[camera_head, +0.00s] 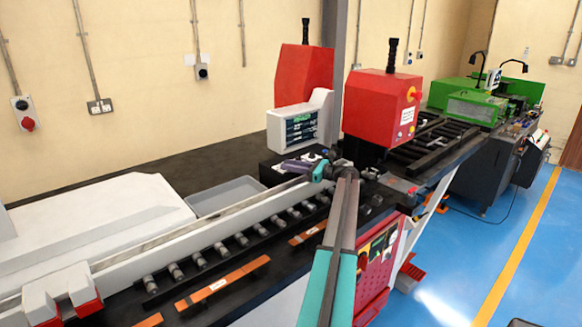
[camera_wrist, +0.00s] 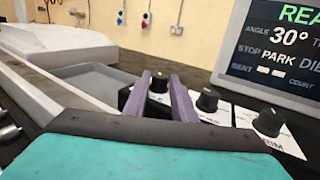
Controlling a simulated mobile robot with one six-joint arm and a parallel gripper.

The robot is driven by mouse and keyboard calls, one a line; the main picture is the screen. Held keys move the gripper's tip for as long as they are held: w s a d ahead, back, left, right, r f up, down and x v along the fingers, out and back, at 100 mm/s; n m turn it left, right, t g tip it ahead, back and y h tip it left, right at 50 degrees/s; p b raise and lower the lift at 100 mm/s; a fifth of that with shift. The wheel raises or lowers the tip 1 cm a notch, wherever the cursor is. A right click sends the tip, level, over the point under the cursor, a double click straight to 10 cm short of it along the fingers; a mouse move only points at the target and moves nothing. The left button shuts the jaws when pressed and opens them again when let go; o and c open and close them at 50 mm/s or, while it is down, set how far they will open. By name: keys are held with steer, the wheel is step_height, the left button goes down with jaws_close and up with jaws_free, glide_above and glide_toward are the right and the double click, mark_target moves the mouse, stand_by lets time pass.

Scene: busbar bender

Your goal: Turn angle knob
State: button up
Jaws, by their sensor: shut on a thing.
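My gripper's two purple fingers (camera_wrist: 160,88) stand on either side of a black knob (camera_wrist: 158,81) and are shut on it. This is the leftmost of three knobs in the wrist view, and its label is hidden. In the head view my gripper (camera_head: 310,163) reaches the black control box below the display, and the held knob cannot be made out there. The display (camera_wrist: 280,50) reads "ANGLE 30°" and "STOP PARK" in the wrist view; it also shows in the head view (camera_head: 302,127).
A middle knob (camera_wrist: 207,99) and a right knob (camera_wrist: 269,121) stand close to the right of my fingers, on white label plates. A grey tray (camera_head: 226,195) lies left of the control box. A red machine head (camera_head: 378,108) rises to the right.

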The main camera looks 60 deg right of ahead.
steer(key=o, duration=1)
steer(key=shift+s, duration=0.1)
steer(key=shift+s+d+b, duration=0.35)
steer(key=shift+s+b, duration=0.35)
steer(key=shift+s, duration=1.55)
steer(key=shift+s+d+b, duration=0.4)
steer(key=shift+s+b, duration=0.3)
steer(key=shift+s, duration=1.5)
steer(key=shift+s+d+b, duration=0.35)
steer(key=shift+s+b, duration=0.35)
steer(key=shift+s, duration=1.55)
